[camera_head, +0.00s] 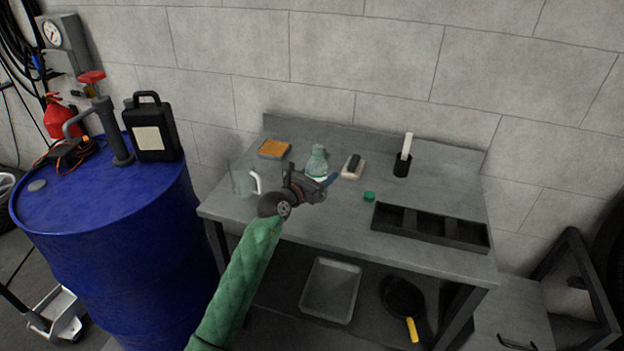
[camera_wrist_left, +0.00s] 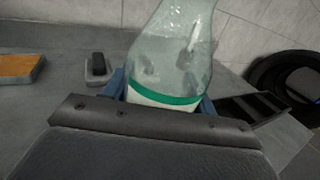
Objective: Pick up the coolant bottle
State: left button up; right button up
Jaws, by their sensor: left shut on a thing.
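The coolant bottle (camera_head: 317,160) is a clear, pale green bottle above the grey workbench, with its lower part hidden behind my left gripper (camera_head: 329,181) in the head view. In the left wrist view the bottle (camera_wrist_left: 178,50) stands between the blue fingers, with a white and green label band low on it. My left gripper is shut on the bottle. The head view does not show clearly whether the bottle's base touches the bench. A green cap (camera_head: 369,197) lies on the bench to the right. My right gripper is not in view.
A blue drum (camera_head: 110,230) stands left. The bench front is clear.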

pick_arm(q)
jog(key=s+d+r+b, duration=0.1)
jog(key=s+d+r, duration=0.5)
jog(key=s+d, duration=0.1)
jog(key=shift+d+r+b, duration=0.25)
jog(key=shift+d+b, duration=0.05)
jog(key=shift+d, duration=0.2)
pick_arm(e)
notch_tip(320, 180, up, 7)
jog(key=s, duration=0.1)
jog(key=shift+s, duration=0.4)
pick_arm(q)
jog(key=shift+s, duration=0.1)
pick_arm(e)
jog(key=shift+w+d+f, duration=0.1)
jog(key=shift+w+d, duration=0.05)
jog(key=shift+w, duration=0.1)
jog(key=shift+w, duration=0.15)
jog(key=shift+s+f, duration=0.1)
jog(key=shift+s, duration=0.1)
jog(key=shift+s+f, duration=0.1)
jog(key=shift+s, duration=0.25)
